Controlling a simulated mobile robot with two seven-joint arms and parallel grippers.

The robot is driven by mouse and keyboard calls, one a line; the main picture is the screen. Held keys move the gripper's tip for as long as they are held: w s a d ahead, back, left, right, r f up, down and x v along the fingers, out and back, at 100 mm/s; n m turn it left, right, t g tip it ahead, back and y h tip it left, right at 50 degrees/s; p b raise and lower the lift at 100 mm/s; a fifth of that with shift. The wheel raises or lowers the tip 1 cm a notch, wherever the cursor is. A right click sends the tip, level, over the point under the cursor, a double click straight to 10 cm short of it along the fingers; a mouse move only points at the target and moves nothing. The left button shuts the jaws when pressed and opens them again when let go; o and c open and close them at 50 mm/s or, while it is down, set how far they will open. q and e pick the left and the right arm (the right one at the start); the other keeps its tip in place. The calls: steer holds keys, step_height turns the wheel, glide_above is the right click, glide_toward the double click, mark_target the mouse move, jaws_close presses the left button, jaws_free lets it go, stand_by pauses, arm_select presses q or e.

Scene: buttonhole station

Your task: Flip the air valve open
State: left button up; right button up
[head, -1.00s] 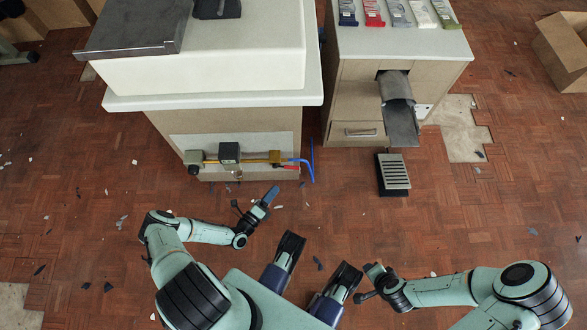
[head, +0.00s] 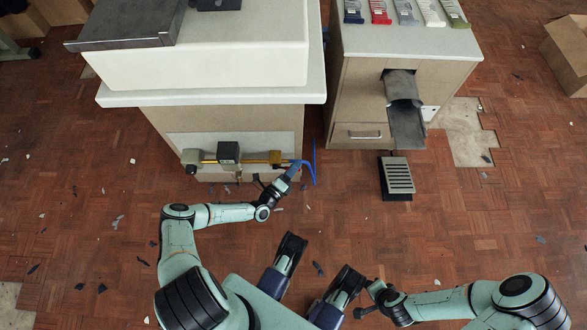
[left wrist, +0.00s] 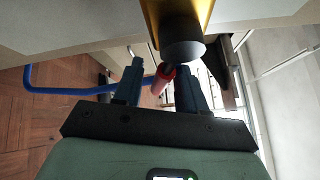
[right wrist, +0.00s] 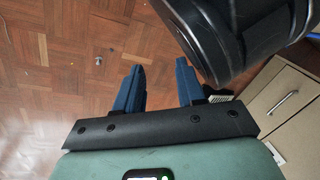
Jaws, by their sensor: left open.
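The air valve's red lever (left wrist: 162,80) shows in the left wrist view below the dark round end of a brass pipe (left wrist: 183,20). My left gripper (left wrist: 159,74) is open, with one finger on each side of the lever; I cannot tell whether either finger touches it. In the head view the brass pipe (head: 258,160) runs along the cabinet front, and my left gripper (head: 293,170) is at its right end, covering the lever. My right gripper (right wrist: 157,82) is open and empty, low over the floor away from the valve.
A blue hose (head: 309,166) curves off the valve's right side; it also shows in the left wrist view (left wrist: 75,90). A dark gauge box (head: 228,152) sits on the pipe. A second cabinet (head: 360,100) and a slatted floor pedal (head: 397,176) stand to the right. Debris dots the floor.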

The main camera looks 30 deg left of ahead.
arm_select(q)
steer(key=shift+c, duration=0.4)
jaws_close()
steer(key=shift+d, duration=0.25)
steer(key=shift+d+r+n+p, duration=0.15)
steer(key=shift+r+n+p, duration=0.15)
steer(key=shift+p, duration=0.5)
steer(key=shift+r+n+t, duration=0.2)
steer(key=shift+n+t, duration=0.1)
steer(key=shift+t, duration=0.1)
steer(key=shift+r+n+t+b, duration=0.15)
steer(key=shift+n+t+b, duration=0.15)
steer(key=shift+n+t, duration=0.1)
steer(key=shift+r+n, duration=0.25)
steer(key=shift+n, duration=0.05)
arm_select(e)
steer(key=shift+w+a+r+t, duration=0.1)
steer(key=shift+w+r+t, duration=0.2)
steer(key=shift+w+r, duration=0.55)
arm_select(q)
steer(key=shift+o, duration=0.4)
jaws_free()
steer(key=shift+a, duration=0.2)
